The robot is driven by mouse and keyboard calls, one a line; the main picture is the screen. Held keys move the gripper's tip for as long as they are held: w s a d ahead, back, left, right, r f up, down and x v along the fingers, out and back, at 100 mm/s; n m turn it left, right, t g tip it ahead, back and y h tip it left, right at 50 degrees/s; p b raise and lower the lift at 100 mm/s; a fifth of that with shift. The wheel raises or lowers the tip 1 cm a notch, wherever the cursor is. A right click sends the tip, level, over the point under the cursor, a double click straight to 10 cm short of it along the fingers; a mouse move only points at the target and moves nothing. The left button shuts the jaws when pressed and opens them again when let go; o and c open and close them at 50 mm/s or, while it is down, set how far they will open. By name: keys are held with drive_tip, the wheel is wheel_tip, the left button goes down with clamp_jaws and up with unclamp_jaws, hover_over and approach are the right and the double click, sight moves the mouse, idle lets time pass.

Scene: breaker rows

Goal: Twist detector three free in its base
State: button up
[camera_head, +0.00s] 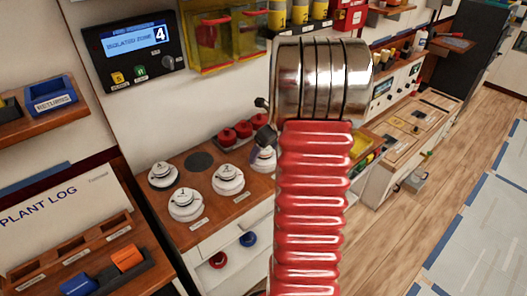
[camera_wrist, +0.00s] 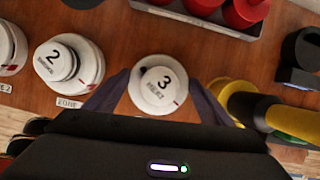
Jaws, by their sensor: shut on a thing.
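Detector three (camera_wrist: 160,92) is a round white detector with a black "3" on its top.
Detector two (camera_wrist: 66,62) stands to the left, with more white detectors (camera_head: 185,203) along the bench (camera_head: 190,232). Red domed items (camera_head: 243,129) sit in a tray behind. A yellow and black object (camera_wrist: 250,105) lies close to the right finger. A panel display (camera_head: 137,41) hangs above.

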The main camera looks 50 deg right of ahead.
drive_tip(key=shift+c, duration=1.1)
drive_tip(key=n+y, duration=0.1)
drive_tip(key=n, duration=0.3)
drive_tip(key=shift+d, duration=0.1)
drive_tip(key=shift+n+y, duration=0.7)
drive_tip(key=shift+n, duration=0.7)
drive_tip(key=shift+g, duration=0.3)
drive_tip(key=o, duration=1.2)
drive_tip(key=v, duration=1.2)
